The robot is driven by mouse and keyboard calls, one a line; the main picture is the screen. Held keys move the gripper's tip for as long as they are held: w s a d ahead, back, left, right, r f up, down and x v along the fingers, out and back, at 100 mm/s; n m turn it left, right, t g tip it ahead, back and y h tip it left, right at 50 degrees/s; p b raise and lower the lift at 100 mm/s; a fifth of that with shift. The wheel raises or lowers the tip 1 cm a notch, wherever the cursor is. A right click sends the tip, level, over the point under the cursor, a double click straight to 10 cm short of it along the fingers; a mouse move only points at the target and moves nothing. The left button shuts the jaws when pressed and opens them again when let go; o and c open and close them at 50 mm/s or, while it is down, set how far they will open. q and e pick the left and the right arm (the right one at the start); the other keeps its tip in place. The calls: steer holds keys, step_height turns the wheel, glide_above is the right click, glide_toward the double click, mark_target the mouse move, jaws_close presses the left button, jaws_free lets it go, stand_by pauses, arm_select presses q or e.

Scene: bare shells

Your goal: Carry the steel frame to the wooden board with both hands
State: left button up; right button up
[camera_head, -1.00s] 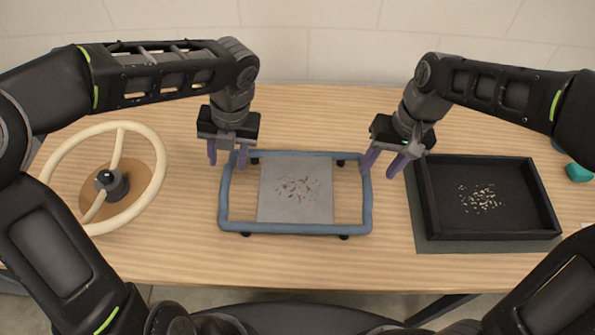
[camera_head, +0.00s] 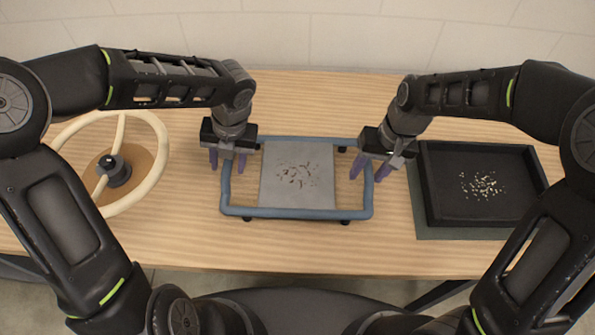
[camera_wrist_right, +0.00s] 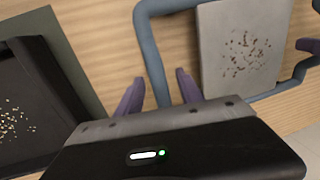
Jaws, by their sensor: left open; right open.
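The steel frame (camera_head: 296,212) is a blue-grey tube rectangle with black feet, lying on the table around a grey, speckled panel (camera_head: 297,197). My left gripper (camera_head: 228,162) is open over its left rail, with one finger on each side. My right gripper (camera_head: 370,168) is open at its right rail, also with a finger on each side. In the right wrist view, the frame's rail (camera_wrist_right: 153,60) passes between the spread fingers of my right gripper (camera_wrist_right: 159,90). I cannot make out a separate wooden board; a round brown disc (camera_head: 101,164) lies under the wheel.
A cream steering wheel (camera_head: 154,169) with a dark hub is at the left of the wooden table (camera_head: 300,250). A black tray (camera_head: 480,228) with pale bits stands on a grey-green mat (camera_head: 445,234) at the right, close to my right gripper. The table in front of the frame is clear.

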arm_select(q)
steer(key=shift+f, duration=0.2)
arm_select(e)
steer(key=shift+f, duration=0.2)
arm_select(q)
jaws_close()
arm_select(e)
jaws_close()
arm_select(q)
steer(key=shift+r, duration=0.1)
arm_select(e)
steer(key=shift+r, duration=0.1)
stand_by(0.7)
